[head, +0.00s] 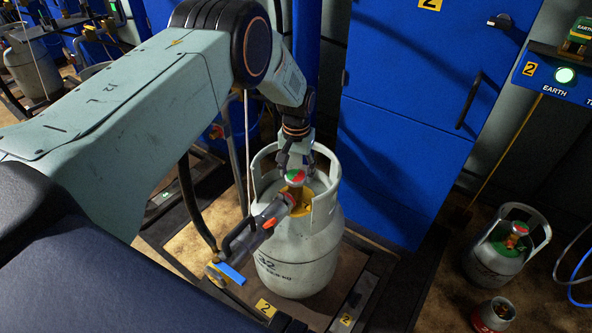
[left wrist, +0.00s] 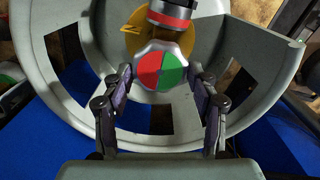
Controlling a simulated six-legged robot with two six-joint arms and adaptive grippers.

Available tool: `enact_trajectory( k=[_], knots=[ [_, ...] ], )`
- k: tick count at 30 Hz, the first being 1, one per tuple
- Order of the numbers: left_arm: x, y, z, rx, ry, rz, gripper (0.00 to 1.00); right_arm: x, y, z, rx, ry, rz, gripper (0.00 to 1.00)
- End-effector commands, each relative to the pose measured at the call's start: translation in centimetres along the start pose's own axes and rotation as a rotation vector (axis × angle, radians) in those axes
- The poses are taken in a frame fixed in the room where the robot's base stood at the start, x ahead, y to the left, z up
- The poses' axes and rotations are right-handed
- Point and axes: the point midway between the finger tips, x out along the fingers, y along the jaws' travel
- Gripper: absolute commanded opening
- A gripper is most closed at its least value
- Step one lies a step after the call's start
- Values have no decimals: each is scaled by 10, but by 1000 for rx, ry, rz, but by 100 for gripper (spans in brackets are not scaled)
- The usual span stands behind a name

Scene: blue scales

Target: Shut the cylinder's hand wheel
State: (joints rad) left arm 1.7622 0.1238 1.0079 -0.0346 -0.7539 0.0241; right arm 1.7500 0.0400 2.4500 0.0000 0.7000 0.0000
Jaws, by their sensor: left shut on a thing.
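The grey gas cylinder (head: 300,248) stands upright on a scale platform, with a collar (head: 325,205) around its valve. The hand wheel (head: 295,177) on top has a red and green face. In the left wrist view the hand wheel (left wrist: 161,72) sits between the two fingers of my left gripper (left wrist: 161,80), one finger on each side. My left gripper (head: 295,160) comes down from above and is shut on the wheel's rim. A filling head with a grey body and orange-red end (head: 285,198) is at the valve. My right gripper is not in view.
A blue cabinet (head: 400,150) stands right behind the cylinder. Smaller cylinders (head: 500,250) stand on the floor at right. A hose (head: 190,200) runs left of the scale.

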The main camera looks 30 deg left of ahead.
Motion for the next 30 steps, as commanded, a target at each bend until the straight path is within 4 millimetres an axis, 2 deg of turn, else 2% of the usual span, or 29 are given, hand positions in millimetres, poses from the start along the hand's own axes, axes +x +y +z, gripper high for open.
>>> enact_trajectory(
  k=[30],
  knots=[
    [-1, 4, 1, 967, 4, -1, 28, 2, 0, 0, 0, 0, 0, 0]
  ],
)
